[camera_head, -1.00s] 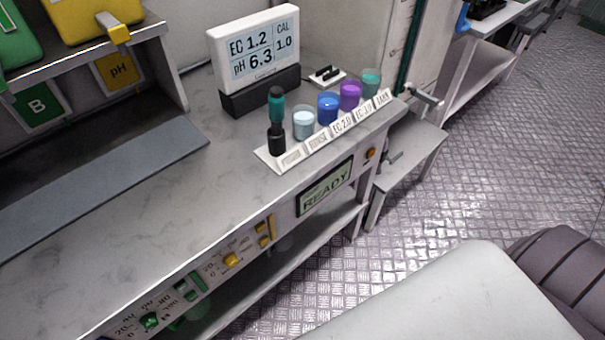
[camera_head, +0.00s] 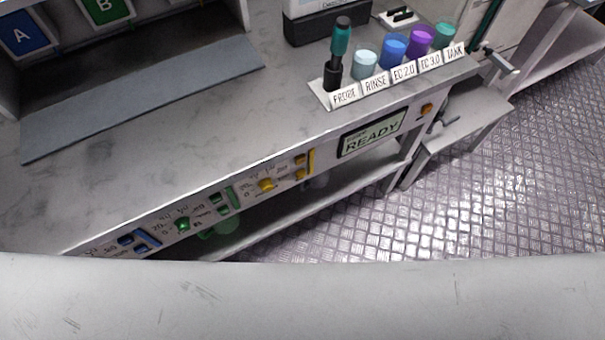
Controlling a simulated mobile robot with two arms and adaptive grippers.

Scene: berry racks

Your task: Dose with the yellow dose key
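On the bench's front panel, a yellow knob (camera_head: 266,185) sits beside small yellow keys (camera_head: 299,174) and an upright yellow bar (camera_head: 311,161). Their lettering is too small to read. To the left are a green knob (camera_head: 183,224) with green keys (camera_head: 220,199), then blue controls (camera_head: 126,240) partly hidden at the lower edge. A display (camera_head: 371,135) right of the yellow group reads READY. An orange button (camera_head: 427,109) is at the panel's right end. Neither gripper is in view.
A dark teal-handled probe (camera_head: 339,55) stands upright by cups labelled RINSE (camera_head: 366,64), EC 2.0 (camera_head: 394,49), EC 3.0 (camera_head: 419,40) and TANK (camera_head: 444,35). The bench top (camera_head: 200,135) is mostly clear. A low shelf (camera_head: 270,232) runs below the panel.

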